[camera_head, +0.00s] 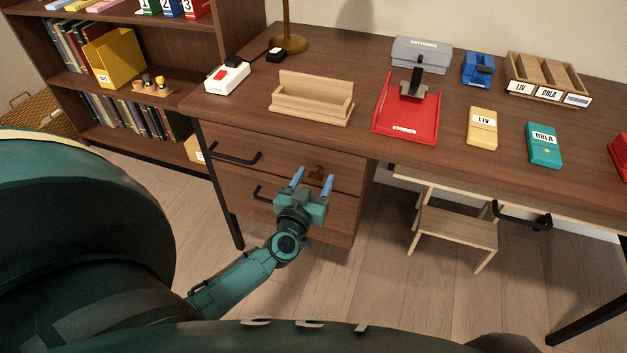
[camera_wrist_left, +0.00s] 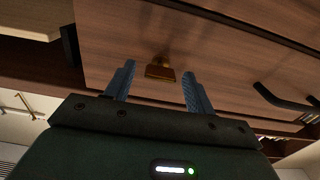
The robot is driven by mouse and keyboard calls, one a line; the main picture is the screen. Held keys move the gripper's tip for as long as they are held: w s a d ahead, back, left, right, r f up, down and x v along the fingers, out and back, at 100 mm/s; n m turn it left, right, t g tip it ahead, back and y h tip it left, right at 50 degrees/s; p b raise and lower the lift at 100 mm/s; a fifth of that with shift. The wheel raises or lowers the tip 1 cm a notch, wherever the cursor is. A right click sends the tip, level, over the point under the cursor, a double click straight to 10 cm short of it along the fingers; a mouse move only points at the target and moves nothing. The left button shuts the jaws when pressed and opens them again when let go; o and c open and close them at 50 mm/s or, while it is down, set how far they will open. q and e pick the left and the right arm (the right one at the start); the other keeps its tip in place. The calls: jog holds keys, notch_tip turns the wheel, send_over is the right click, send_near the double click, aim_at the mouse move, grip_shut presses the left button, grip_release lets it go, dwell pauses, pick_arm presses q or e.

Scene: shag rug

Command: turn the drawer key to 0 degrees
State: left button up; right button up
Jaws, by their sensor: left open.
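The drawer key (camera_head: 317,173) is a small brown-gold piece on the front of the wooden drawer unit (camera_head: 343,213), right of the drawer handles. In the left wrist view the key (camera_wrist_left: 160,71) shows a wide, flat bow lying roughly level, with a brass part behind it. My left gripper (camera_head: 313,180) is open, its two blue fingers pointing at the drawer front. In the left wrist view the fingers (camera_wrist_left: 158,80) stand on either side of the key, with a gap on each side. My right gripper is not in view.
Black handles (camera_head: 236,157) stick out from the drawers left of the key. The desk top above carries a wooden holder (camera_head: 312,100), a red tray (camera_head: 407,115) and small boxes. A wooden stool (camera_head: 457,228) stands under the desk at right. A bookshelf (camera_head: 125,60) is at left.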

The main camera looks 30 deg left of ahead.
pick_arm(q)
jog(key=c, duration=1)
